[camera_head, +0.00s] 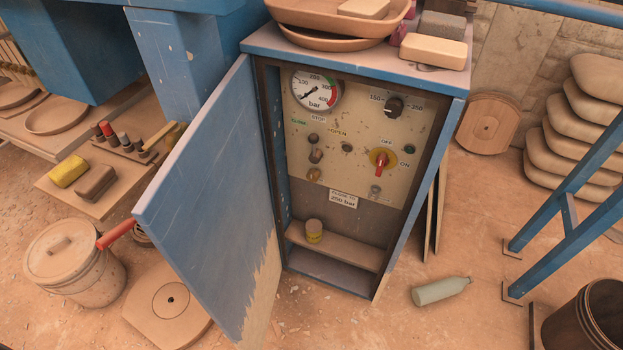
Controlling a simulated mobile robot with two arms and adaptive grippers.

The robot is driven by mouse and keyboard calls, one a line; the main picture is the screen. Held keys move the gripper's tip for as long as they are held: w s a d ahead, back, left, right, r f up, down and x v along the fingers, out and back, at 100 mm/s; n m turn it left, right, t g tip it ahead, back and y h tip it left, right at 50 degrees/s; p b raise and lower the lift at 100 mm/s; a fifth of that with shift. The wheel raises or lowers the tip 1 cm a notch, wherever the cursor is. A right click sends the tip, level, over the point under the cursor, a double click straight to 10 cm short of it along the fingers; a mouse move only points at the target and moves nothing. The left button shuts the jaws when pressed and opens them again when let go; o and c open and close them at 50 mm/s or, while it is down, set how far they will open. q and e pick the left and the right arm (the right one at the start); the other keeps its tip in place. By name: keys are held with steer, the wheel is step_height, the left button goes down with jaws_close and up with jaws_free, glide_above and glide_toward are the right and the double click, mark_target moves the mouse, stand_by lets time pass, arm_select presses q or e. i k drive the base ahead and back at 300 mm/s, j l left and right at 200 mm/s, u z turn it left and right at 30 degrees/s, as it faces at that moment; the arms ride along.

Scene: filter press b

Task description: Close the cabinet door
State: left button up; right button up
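The blue cabinet (449,118) stands in the middle of the head view, with a control panel (357,140) inside it. Its blue door (215,205) is hinged on the left side and stands wide open, swung out toward me and to the left. The door's lower part is worn to a bare pale patch. Neither of my grippers is in view.
A lidded bucket (73,262) and a round-holed plate (168,304) lie left of the door. A bottle (441,291) lies on the floor at right, near a dark barrel (590,318). Trays (330,22) sit on the cabinet top. Floor before the opening is mostly clear.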

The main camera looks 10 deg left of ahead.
mark_target(208, 210)
steer(key=j+z, duration=0.15)
steer(key=j, duration=0.5)
steer(key=j+z, duration=0.15)
steer(key=j, duration=0.5)
steer(key=k+j+z, duration=0.15)
steer(key=j, duration=0.45)
